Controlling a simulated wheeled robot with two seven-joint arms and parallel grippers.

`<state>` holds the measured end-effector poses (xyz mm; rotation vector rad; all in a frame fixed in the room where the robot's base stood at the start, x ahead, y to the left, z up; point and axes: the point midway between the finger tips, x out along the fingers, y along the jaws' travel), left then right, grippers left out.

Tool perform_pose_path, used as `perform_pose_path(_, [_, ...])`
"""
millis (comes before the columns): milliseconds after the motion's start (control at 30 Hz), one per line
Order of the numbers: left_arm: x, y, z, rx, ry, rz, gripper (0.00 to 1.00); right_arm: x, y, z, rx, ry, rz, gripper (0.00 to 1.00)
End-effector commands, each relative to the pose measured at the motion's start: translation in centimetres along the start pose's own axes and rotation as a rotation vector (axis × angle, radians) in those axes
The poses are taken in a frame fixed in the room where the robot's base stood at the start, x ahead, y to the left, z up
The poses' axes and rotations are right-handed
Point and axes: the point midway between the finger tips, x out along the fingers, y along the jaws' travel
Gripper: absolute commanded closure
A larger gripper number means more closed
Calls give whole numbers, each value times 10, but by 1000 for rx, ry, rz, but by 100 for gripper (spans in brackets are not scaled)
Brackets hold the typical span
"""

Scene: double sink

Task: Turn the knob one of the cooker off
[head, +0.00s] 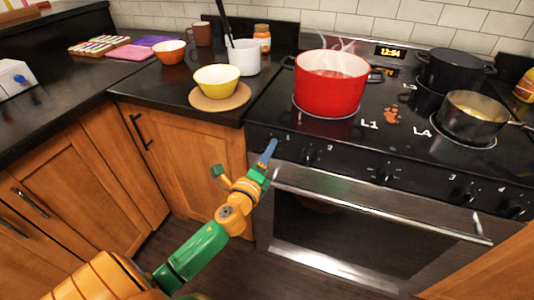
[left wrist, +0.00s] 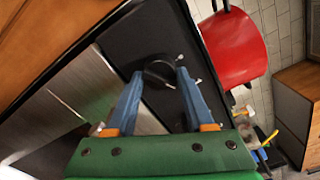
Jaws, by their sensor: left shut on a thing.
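The cooker (head: 350,215) has a black front panel with a row of dark knobs. Knob one is at the left end of the panel, by the white numeral 1, mostly hidden in the head view behind my left gripper (head: 268,152). In the left wrist view the round black knob one (left wrist: 158,70) sits between the blue fingertips of my left gripper (left wrist: 160,76), one on each side. The gripper is shut on it. The angle of its pointer cannot be told. My right gripper is not in view.
A steaming red pot (head: 328,88) stands on the left hob. A grey pan (head: 473,118) and a black pot (head: 450,72) stand on the right. The oven door handle (head: 380,205) runs below the knobs. A yellow bowl (head: 217,81) sits on the left counter.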

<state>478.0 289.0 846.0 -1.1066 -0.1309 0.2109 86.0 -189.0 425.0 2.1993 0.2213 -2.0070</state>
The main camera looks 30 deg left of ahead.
Motion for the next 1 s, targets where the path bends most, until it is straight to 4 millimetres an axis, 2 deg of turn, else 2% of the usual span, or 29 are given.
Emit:
perform_pose_path(600, [0,-2,1,-579,-1,-1,100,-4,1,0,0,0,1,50])
perform_pose_path(1000, [0,-3,2,-869,-1,-1,100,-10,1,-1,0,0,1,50])
